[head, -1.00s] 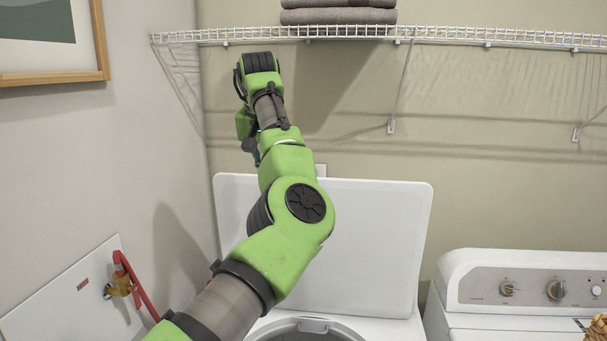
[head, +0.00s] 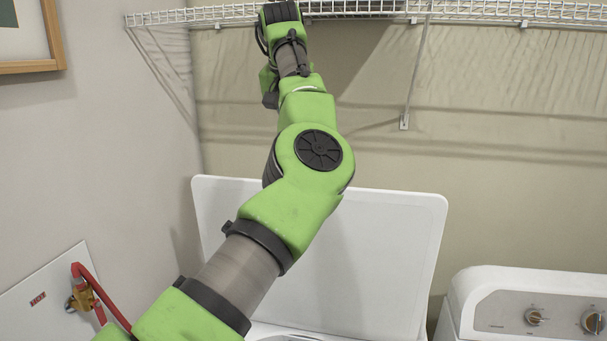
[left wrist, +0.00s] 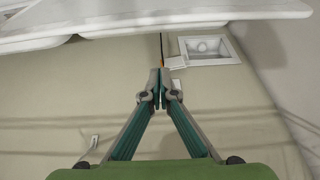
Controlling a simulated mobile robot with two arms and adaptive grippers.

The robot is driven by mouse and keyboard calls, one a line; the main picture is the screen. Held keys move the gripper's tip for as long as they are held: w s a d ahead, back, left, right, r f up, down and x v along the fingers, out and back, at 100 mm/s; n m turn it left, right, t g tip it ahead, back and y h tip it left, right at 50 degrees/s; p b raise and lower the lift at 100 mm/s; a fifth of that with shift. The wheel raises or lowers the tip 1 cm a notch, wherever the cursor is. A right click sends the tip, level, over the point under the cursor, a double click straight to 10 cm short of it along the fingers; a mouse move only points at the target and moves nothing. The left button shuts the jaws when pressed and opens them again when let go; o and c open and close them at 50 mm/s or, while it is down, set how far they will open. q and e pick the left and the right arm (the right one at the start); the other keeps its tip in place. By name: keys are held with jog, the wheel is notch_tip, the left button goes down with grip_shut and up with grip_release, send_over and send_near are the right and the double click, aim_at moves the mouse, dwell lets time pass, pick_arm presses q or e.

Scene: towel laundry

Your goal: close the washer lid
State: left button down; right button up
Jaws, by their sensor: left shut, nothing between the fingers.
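The washer lid (head: 395,260) is a white panel standing raised and open, leaning near the back wall in the head view. The washer's top opening (head: 285,336) just shows at the bottom edge. My left arm crosses in front of the lid and reaches up above its top edge; the fingers are hidden or unclear there. In the left wrist view my left gripper (left wrist: 160,85) is shut and empty, its tips pointing at the beige wall. A white panel edge (left wrist: 150,24), apparently the lid, lies beyond the tips, apart from them. My right gripper is out of view.
A wire shelf (head: 470,10) runs along the wall close to my raised wrist. A second white machine (head: 500,300) with knobs stands at right. A red hose and valve (head: 85,295) are on the left wall. A recessed wall box (left wrist: 205,50) shows in the wrist view.

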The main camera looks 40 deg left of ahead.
pick_arm(q)
notch_tip(320, 180, down, 9)
jog(key=s+p, duration=0.1)
jog(key=p, duration=0.3)
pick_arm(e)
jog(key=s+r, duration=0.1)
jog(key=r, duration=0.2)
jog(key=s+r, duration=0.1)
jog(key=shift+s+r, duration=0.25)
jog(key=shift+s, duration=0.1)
pick_arm(q)
jog(key=shift+s+d, duration=0.15)
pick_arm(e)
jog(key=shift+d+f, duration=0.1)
